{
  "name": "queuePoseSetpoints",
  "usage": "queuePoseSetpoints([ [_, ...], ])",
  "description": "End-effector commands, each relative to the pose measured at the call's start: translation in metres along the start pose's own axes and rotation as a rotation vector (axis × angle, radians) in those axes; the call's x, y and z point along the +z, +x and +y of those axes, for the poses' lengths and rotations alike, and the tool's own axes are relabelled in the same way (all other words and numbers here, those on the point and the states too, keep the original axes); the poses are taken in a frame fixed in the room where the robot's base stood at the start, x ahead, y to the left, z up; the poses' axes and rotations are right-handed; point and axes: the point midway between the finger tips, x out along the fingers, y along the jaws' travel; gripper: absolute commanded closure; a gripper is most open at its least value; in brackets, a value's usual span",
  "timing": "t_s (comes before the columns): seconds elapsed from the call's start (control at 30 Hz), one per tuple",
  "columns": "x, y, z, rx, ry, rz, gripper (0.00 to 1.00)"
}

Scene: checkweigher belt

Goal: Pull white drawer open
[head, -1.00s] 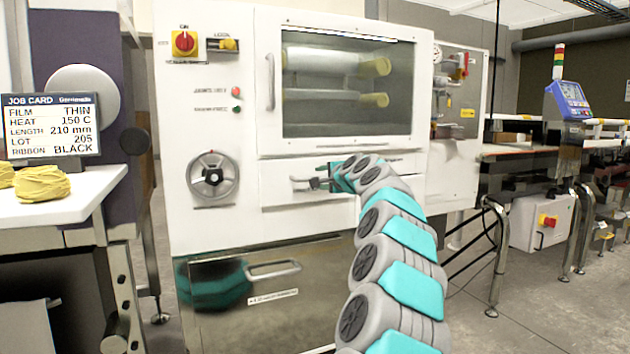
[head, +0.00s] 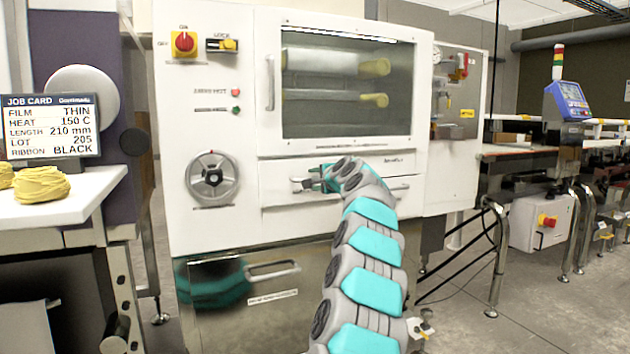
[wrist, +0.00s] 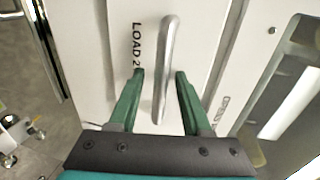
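The white drawer (head: 277,197) is a shallow panel under the machine's window and looks shut. In the wrist view its white front (wrist: 110,50) carries the print "LOAD 2", partly hidden by a finger. Its metal bar handle (wrist: 167,60) runs upright between my two green fingers. My gripper (wrist: 160,74) is open, one finger on each side of the handle, with a visible gap on both sides. In the head view my gripper (head: 310,181) is at the drawer's handle, and my arm covers part of the drawer front.
Above is the windowed door (head: 347,83) with a vertical handle. Below is a steel drawer (head: 230,285) with its own handle. A handwheel (head: 212,178) is at the left. A job card display (head: 50,126) stands on the left bench. Floor is clear at the right front.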

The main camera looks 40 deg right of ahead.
Motion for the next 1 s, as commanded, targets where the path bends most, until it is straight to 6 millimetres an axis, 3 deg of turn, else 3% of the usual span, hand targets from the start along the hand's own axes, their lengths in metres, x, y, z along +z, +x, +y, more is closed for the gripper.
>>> queuePoseSetpoints([
  [0.07, -0.0001, -0.0001, -0.0001, 0.000, 0.000, 0.000, 0.59],
  [0.43, -0.0002, -0.0002, -0.0001, 0.000, 0.000, 0.000, 1.00],
  [1.0, -0.0002, -0.0001, 0.0004, 0.001, 0.000, 0.000, 1.00],
])
